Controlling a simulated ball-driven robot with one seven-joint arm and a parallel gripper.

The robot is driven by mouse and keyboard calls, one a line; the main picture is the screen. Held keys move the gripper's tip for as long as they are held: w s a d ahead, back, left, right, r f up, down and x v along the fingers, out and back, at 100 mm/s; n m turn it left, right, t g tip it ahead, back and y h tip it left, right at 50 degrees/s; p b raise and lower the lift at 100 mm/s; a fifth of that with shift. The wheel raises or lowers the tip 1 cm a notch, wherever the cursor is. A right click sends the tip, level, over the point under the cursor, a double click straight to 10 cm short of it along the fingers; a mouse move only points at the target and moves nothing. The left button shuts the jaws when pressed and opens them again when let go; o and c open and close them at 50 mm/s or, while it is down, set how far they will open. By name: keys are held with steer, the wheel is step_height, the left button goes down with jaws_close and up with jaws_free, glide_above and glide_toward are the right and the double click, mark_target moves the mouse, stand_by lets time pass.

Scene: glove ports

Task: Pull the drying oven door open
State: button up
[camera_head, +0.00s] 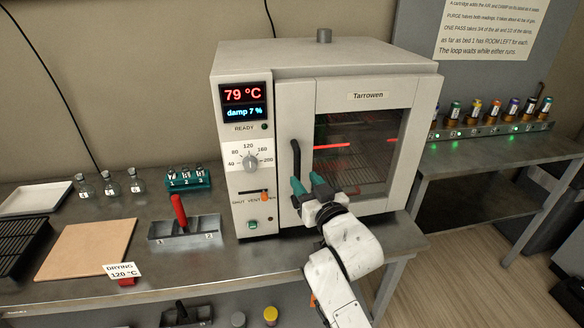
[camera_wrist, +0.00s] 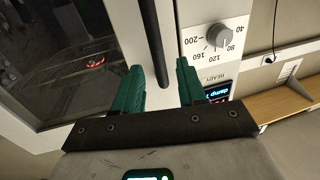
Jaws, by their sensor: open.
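The drying oven (camera_head: 270,190) stands on the metal bench, white, with its display reading 79 °C and damp 7 %. Its glass-fronted door (camera_head: 362,204) looks closed. The dark vertical door handle (camera_head: 296,158) is on the door's left side. My gripper (camera_head: 307,180), with green fingers, is open at the lower part of the handle. In the wrist view the handle (camera_wrist: 153,45) runs down between the two open fingers (camera_wrist: 160,75), with gaps showing on both sides. How deep the handle sits between them I cannot tell.
Small flasks (camera_head: 111,184) and a green vial rack (camera_head: 188,178) stand behind. A side table (camera_head: 500,152) holds several cartridges.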

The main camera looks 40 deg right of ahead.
mark_target(299, 171)
steer(key=p+x, duration=0.1)
steer(key=x, duration=0.5)
steer(key=shift+w+d, duration=0.1)
steer(key=shift+d, duration=0.05)
jaws_close()
stand_by(0.4)
